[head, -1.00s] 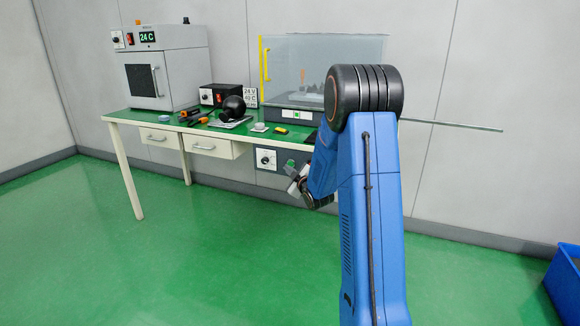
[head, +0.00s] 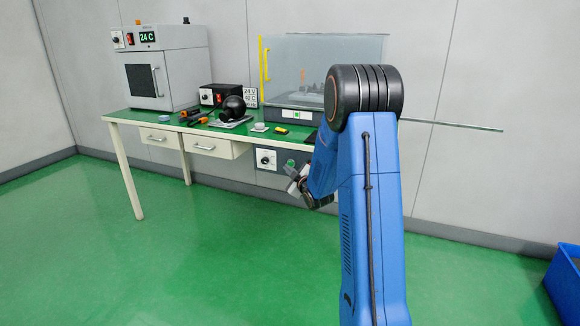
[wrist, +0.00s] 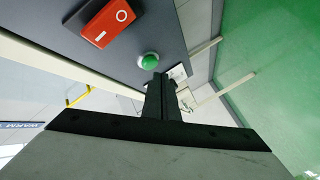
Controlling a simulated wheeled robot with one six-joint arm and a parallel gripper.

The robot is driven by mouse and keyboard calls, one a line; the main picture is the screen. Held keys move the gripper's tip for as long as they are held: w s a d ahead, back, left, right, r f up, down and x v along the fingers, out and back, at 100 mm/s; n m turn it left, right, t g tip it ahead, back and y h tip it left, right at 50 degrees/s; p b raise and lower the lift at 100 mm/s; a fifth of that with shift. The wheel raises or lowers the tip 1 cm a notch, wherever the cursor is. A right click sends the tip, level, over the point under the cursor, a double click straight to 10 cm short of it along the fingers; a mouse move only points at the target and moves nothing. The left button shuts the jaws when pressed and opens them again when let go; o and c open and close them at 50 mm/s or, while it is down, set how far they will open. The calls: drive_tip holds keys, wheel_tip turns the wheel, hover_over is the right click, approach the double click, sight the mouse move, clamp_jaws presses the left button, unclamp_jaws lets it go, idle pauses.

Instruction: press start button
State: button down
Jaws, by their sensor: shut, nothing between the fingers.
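A round green button (wrist: 149,61) sits on a dark grey panel (wrist: 170,30) in the wrist view, beside a red switch (wrist: 110,20) marked with a white circle. My gripper (wrist: 162,78) is shut and empty. Its fingertips appear right at the button's lower edge; I cannot tell whether they touch it. In the head view the green button (head: 291,163) shows on the panel under the bench's right side. My gripper (head: 296,184) is just below it, partly hidden by my arm. The red switch is not visible there.
The green-topped bench (head: 150,117) carries a grey oven (head: 165,65), a black power box (head: 218,95), small tools and a clear-covered cabinet (head: 325,65). A round knob (head: 266,159) is left of the button. A blue bin (head: 566,285) stands far right. The floor in front is clear.

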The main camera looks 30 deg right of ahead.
drive_tip(key=shift+d, duration=0.1)
drive_tip(key=shift+w+d, duration=0.25)
drive_tip(key=shift+w+d, duration=0.25)
drive_tip(key=shift+d, duration=0.05)
idle(0.8)
drive_tip(key=shift+s+a, duration=0.1)
idle(0.4)
drive_tip(key=shift+s+a, duration=0.45)
drive_tip(key=shift+a, duration=0.1)
drive_tip(key=shift+a, duration=0.1)
drive_tip(key=shift+s+a, duration=0.8)
drive_tip(key=shift+a, duration=0.15)
drive_tip(key=shift+s+a, duration=0.75)
drive_tip(key=shift+a, duration=0.2)
